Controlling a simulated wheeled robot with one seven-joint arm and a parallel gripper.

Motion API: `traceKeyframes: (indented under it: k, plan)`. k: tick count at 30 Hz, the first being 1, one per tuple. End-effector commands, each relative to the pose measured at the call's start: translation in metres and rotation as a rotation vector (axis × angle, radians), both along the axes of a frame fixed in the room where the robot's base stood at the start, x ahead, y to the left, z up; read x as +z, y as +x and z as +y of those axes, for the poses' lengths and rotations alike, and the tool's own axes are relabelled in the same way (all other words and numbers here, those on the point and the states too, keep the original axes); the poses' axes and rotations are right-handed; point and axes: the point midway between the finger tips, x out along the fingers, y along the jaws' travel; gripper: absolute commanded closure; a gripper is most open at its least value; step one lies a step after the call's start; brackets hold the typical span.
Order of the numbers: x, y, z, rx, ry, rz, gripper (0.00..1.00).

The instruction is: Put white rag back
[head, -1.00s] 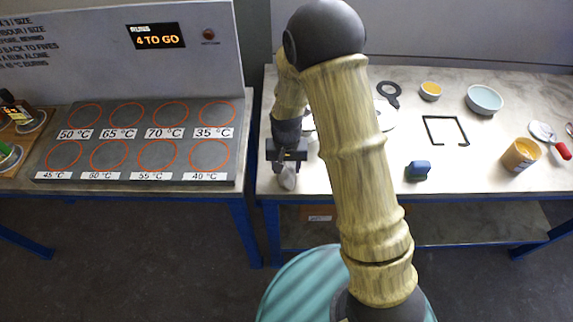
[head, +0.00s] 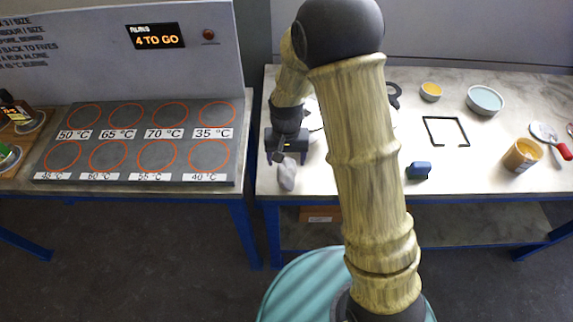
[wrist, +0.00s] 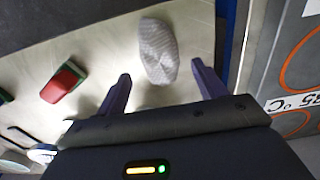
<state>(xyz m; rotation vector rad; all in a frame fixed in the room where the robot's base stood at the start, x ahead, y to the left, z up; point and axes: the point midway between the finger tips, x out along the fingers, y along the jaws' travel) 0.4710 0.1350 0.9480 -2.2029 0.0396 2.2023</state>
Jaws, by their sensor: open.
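The white rag (head: 287,174) is a small, pale, rounded bundle near the front left of the right-hand table. In the wrist view the rag (wrist: 158,45) shows a quilted, light grey-white surface. My gripper (head: 281,157) is just behind the rag in the head view. In the wrist view my gripper (wrist: 160,72) is open, and the near end of the rag appears between the two fingertips. The fingers look apart from the rag on both sides. I cannot tell the height of the fingertips above the table.
A red-and-green object (wrist: 64,82) lies left of my gripper in the wrist view. The hotplate (head: 140,145) is across a gap at left.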

Motion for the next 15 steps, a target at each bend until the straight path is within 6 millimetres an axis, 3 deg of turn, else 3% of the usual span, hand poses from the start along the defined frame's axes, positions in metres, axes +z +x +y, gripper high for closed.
traceKeyframes:
  k: [9,15]
  plan:
    - [0.059,0.0,0.0,0.001,0.001,-0.004,0.3]
    - [0.077,0.0,0.0,0.0,0.0,0.0,0.3]
